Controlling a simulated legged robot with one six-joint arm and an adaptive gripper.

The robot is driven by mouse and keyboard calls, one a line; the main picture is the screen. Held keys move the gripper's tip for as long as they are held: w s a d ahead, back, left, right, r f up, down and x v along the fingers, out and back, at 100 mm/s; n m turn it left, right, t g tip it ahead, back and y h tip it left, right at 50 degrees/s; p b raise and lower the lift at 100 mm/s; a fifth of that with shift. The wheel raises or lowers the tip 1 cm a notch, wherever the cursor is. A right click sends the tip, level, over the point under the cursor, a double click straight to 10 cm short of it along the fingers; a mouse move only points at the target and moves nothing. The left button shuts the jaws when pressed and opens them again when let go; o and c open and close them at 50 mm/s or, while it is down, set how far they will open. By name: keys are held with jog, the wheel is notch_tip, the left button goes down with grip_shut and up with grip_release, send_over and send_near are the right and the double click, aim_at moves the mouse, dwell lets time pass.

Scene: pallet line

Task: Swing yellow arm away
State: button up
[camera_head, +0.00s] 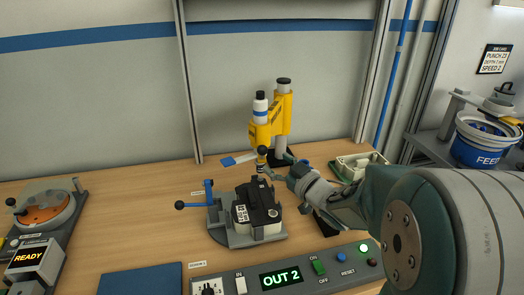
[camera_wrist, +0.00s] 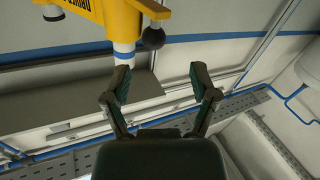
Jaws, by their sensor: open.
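The yellow arm (camera_head: 262,131) reaches out from a yellow post unit at the back of the bench, above a black box-shaped part (camera_head: 256,205) in a grey fixture. A white and blue cylinder runs through its front end. In the wrist view the yellow arm (camera_wrist: 105,14) is at the top, with a black ball knob (camera_wrist: 153,38) at its right end. The knob (camera_head: 262,150) also shows in the head view. My gripper (camera_head: 275,165) is open, just below and right of the knob. In the wrist view the fingers of my gripper (camera_wrist: 160,80) are apart with nothing between them.
The grey fixture (camera_head: 216,225) has a blue lever with a black knob at its left. A control panel (camera_head: 323,267) reading OUT 2 is in front. A tray (camera_head: 361,166) lies at right, a blue FEED bowl (camera_head: 478,149) beyond.

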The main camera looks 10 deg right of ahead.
aim_at(266, 152)
jog(key=x, duration=0.3)
jog(key=d+x, duration=0.1)
jog(key=x, duration=0.2)
jog(key=shift+w, duration=0.45)
jog(key=shift+w+a, duration=0.15)
jog(key=shift+w, duration=0.1)
jog(key=shift+a, duration=0.4)
jog(key=c, duration=0.8)
jog(key=shift+d, duration=0.2)
grip_shut()
